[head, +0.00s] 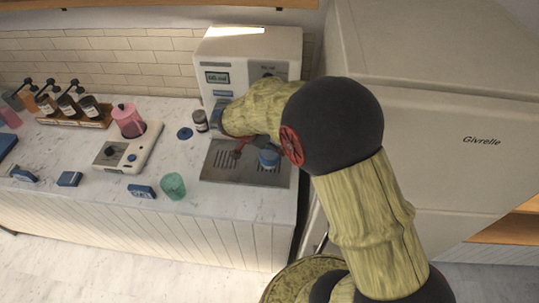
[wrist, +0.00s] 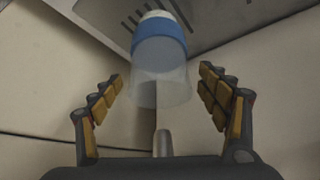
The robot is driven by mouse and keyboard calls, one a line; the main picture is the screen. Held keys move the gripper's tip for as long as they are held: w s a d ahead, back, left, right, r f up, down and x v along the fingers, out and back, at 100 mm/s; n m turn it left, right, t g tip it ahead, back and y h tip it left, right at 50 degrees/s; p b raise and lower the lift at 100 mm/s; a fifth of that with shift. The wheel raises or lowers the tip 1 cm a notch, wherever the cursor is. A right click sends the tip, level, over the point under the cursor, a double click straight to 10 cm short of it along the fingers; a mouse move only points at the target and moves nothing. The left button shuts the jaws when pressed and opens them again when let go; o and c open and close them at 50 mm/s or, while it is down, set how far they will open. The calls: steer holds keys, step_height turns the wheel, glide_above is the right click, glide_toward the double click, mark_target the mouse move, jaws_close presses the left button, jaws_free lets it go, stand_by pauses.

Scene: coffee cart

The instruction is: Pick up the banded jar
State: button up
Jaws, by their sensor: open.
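The banded jar, clear with a blue band (wrist: 158,48), is at the upper middle of the wrist view. My gripper (wrist: 160,76) is open, with one finger on each side of the jar's clear end and a visible gap on both sides. The fingers do not touch it in this view. In the head view a small blue-topped object (head: 268,158), apparently this jar, is on the slotted metal tray (head: 222,177). My gripper is low over the tray to its left, mostly hidden by my arm.
The coffee machine (head: 270,42) stands behind the tray, and a large fridge (head: 440,120) is at right. A dark bottle (head: 200,121) stands close left of my arm. A green cup (head: 173,186) and a scale with a pink jug (head: 128,120) are further left.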

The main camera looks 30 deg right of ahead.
steer(key=shift+c, duration=1.4)
jaws_close()
